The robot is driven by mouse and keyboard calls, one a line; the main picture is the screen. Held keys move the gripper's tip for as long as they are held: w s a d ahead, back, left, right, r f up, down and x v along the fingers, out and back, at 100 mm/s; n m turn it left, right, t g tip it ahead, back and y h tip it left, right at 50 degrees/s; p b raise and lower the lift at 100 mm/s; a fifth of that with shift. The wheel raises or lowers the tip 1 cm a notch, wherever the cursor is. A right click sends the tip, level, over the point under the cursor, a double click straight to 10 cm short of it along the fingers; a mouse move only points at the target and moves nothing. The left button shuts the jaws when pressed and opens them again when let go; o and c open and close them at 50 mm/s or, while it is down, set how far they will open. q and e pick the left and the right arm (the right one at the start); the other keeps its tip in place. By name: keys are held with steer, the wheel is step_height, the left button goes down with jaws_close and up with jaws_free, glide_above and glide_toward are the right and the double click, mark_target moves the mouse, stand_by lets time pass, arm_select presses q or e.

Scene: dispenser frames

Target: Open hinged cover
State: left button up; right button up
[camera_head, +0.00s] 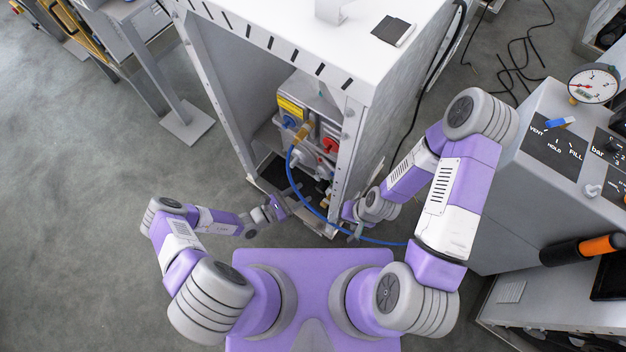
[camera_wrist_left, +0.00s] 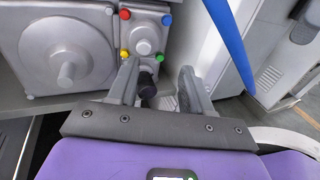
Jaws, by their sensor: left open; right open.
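A grey equipment unit (camera_head: 303,110) with a yellow label and a red knob (camera_head: 331,145) sits inside the open-fronted white cabinet. I cannot tell which part is the hinged cover. My left gripper (camera_head: 272,207) is low at the cabinet's front opening. In the left wrist view it is open (camera_wrist_left: 158,72), with a dark knob (camera_wrist_left: 147,86) showing between its fingers; contact cannot be told. Beyond the fingers is a grey box (camera_wrist_left: 145,38) with coloured corner caps, beside a larger grey plate with a round stub (camera_wrist_left: 68,73). My right gripper (camera_head: 354,214) is open by the cabinet's right front post.
A blue hose (camera_head: 312,208) loops from the unit past my right gripper; it also crosses the left wrist view (camera_wrist_left: 228,40). The white cabinet (camera_head: 349,120) has posts bounding its opening. A grey console (camera_head: 545,165) with a gauge (camera_head: 593,84) stands at right.

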mark_target(323, 173)
arm_select(q)
steer(key=w+d+n+t+b, duration=0.1)
steer(key=w+d, duration=0.3)
steer(key=w, duration=0.2)
steer(key=shift+d+y, duration=0.3)
steer(key=shift+d, duration=0.1)
steer(key=shift+f, duration=0.1)
jaws_close()
